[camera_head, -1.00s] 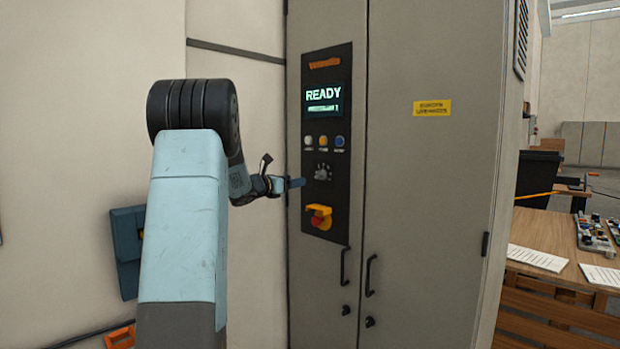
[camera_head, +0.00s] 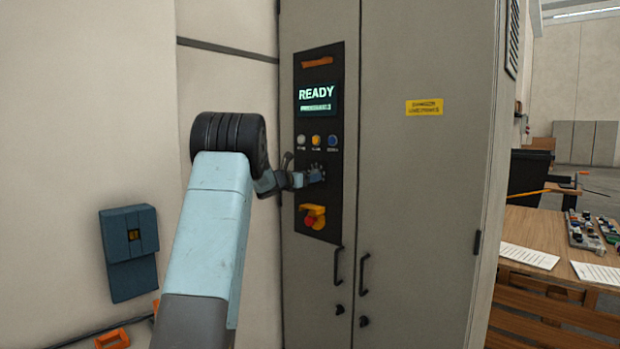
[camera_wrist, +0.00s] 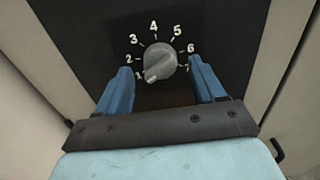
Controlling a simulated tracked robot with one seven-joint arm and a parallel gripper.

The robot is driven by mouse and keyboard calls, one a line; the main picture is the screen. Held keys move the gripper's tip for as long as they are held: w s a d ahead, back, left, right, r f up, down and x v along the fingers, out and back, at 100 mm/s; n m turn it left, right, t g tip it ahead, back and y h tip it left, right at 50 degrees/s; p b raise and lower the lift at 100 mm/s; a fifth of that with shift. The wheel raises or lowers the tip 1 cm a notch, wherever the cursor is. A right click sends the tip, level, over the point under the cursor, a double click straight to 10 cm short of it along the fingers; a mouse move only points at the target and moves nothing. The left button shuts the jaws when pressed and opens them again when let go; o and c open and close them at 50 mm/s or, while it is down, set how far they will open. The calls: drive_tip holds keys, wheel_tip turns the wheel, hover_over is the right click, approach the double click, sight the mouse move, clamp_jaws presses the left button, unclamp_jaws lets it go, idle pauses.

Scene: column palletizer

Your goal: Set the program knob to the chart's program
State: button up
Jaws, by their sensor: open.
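The program knob (camera_wrist: 160,62) is a grey round dial on a black panel, ringed by white numbers. Its pale pointer mark faces lower left, towards the 1. My gripper (camera_wrist: 161,76) is open, with one blue finger on each side of the knob. A gap shows between each finger and the knob in this view, so it is not gripped. The display (camera_head: 316,99) reads READY, with a smaller line too small to read. I cannot make out a program chart.
The grey cabinet (camera_head: 420,200) has door handles lower down. A wooden table (camera_head: 540,230) with paper sheets (camera_head: 528,256) stands at the right.

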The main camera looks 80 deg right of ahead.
drive_tip(key=shift+s+d, duration=0.3)
drive_tip(key=shift+d, duration=0.25)
drive_tip(key=shift+c, duration=0.3)
drive_tip(key=c, duration=1)
